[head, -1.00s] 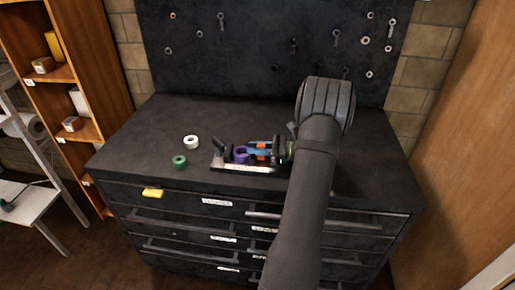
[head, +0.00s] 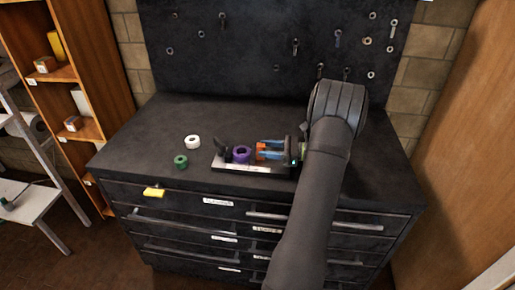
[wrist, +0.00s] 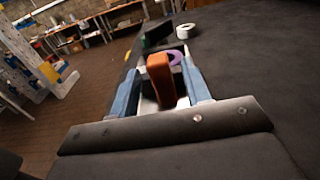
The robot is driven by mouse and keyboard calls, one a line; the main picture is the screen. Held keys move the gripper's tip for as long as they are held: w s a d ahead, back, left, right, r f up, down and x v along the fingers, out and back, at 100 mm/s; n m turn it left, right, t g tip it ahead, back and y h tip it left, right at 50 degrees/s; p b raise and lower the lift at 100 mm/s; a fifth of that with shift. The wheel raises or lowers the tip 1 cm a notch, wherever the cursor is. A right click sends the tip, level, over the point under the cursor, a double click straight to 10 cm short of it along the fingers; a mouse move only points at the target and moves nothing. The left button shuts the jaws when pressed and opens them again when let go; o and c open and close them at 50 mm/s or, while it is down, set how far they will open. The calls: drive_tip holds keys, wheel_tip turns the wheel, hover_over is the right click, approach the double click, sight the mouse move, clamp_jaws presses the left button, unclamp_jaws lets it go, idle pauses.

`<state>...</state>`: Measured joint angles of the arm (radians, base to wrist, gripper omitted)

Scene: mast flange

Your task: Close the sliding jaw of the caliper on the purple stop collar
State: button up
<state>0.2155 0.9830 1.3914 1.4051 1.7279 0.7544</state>
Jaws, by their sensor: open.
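The caliper base (head: 240,168) lies on the black workbench, with a dark upright fixed jaw (head: 220,149) at its left end. The purple stop collar (head: 241,154) sits on the base just right of that jaw. It also shows beyond an orange block (wrist: 160,80) in the wrist view (wrist: 175,58). The orange block, seemingly part of the sliding jaw, is right of the collar in the head view. My gripper (head: 262,149) reaches in from the right, its blue fingers open on either side of the orange block. Contact with the block cannot be told. The fingers hide part of the base.
A white ring (head: 192,141) and a green ring (head: 181,161) lie left of the caliper. A yellow object (head: 153,192) is at the front edge by the drawers. A dark pegboard (head: 270,50) with hanging tools stands behind. The left benchtop is mostly clear.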

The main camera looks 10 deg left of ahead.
sight(257, 148)
drive_tip(key=d, duration=1.3)
drive_tip(key=a, duration=1.6)
drive_tip(key=shift+a, duration=0.35)
